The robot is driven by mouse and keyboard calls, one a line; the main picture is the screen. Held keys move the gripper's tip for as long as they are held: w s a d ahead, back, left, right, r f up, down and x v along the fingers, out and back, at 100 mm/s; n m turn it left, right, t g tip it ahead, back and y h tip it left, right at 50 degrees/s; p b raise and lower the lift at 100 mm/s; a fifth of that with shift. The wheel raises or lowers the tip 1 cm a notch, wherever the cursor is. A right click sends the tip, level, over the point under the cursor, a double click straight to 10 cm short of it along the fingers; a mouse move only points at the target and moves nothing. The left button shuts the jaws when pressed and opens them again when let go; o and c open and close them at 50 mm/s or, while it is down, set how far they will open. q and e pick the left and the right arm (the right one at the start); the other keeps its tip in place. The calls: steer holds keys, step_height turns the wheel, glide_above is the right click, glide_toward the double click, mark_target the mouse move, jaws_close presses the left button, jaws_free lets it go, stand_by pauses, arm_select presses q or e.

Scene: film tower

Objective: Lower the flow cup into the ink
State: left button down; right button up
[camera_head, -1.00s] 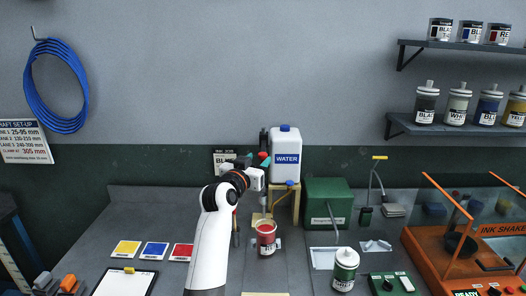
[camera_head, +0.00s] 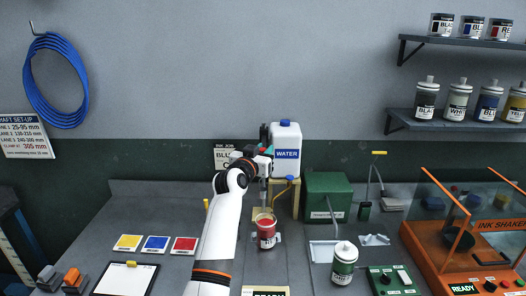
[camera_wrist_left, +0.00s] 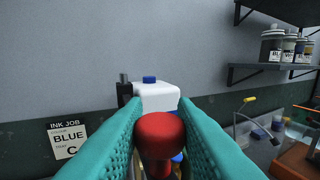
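My left gripper (camera_head: 264,146) is above the red ink can (camera_head: 267,238). In the left wrist view its teal fingers (camera_wrist_left: 160,125) are closed around a red ball knob (camera_wrist_left: 160,137), which appears to be the top of the flow cup's handle. In the head view a thin grey stem (camera_head: 263,192) hangs below the gripper, over the can's open mouth. The cup at its lower end is small and partly hidden, and I cannot tell whether it touches the ink. My right gripper is not in view.
A white water jug (camera_head: 285,165) stands on a wooden stand behind the can. A green box (camera_head: 327,192) and a green-labelled bottle (camera_head: 344,265) are to the right. The orange ink shaker (camera_head: 440,250) is farther right.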

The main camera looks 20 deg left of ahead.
arm_select(q)
step_height(320, 180, down, 21)
steer(key=b, duration=1.4)
steer(key=shift+r, duration=0.2)
steer(key=shift+f, duration=0.1)
steer(key=c, duration=1.2)
jaws_free()
steer(key=shift+c, duration=0.2)
steer(key=s+a, duration=0.1)
steer(key=s, duration=1.1)
steer(key=shift+a+b, duration=0.15)
steer(key=shift+b, duration=0.25)
